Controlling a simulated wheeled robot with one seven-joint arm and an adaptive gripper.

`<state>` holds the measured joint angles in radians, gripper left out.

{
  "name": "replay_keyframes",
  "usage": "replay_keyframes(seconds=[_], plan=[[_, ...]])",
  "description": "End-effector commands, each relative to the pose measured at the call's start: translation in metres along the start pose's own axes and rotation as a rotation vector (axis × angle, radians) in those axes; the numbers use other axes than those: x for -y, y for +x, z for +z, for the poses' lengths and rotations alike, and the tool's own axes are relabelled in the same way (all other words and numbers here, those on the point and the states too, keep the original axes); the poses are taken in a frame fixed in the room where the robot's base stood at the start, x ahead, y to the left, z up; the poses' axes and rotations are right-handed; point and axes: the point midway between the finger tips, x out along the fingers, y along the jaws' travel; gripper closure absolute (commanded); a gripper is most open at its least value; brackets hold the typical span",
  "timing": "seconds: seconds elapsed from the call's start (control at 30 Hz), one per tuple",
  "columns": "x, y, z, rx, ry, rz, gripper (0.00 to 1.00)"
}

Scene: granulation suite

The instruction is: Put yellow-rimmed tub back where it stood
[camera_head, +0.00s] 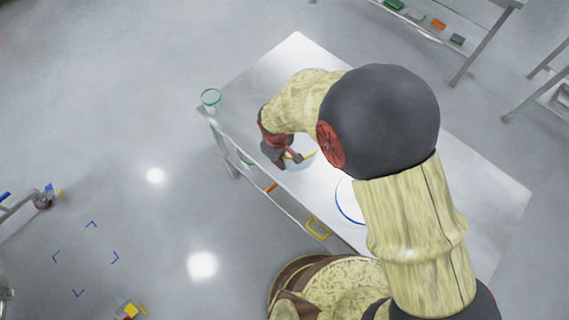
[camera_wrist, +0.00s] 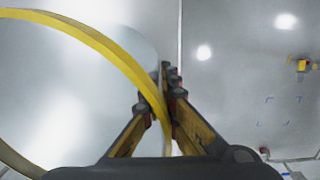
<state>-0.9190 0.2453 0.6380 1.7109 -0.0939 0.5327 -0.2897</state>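The yellow-rimmed tub (camera_head: 311,156) is a clear round vessel at the table's left part, partly hidden by my gripper. Its yellow rim (camera_wrist: 95,38) fills the left of the wrist view as a large curve. My gripper (camera_head: 290,156) is at the tub's left side. In the wrist view, my gripper's two fingers (camera_wrist: 163,103) close from both sides on the tub's rim and wall. I cannot tell whether the tub's base touches the table. The metal table (camera_head: 487,212) lies under my arm.
A blue-rimmed round vessel (camera_head: 345,208) is on the table, partly hidden by my arm. A green-rimmed clear vessel (camera_head: 211,98) is at the table's left corner. A yellow frame (camera_head: 318,228) shows at the near edge. Blue corner marks (camera_head: 91,224) are on the open floor at left.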

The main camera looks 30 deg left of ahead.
Motion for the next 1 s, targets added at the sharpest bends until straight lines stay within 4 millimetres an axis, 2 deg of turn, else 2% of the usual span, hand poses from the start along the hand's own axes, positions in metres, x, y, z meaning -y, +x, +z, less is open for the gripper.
replay_keyframes(seconds=[0.1,0.37,0.57,0.97,1.0], plan=[[-0.010,0.013,-0.002,-0.001,0.002,0.001,1.00],[-0.021,0.028,-0.002,0.000,0.001,0.000,1.00],[-0.019,0.057,-0.002,0.000,0.000,0.000,1.00],[-0.019,0.060,-0.002,-0.001,0.000,0.001,1.00],[-0.019,0.060,-0.002,-0.001,0.000,0.000,0.97]])
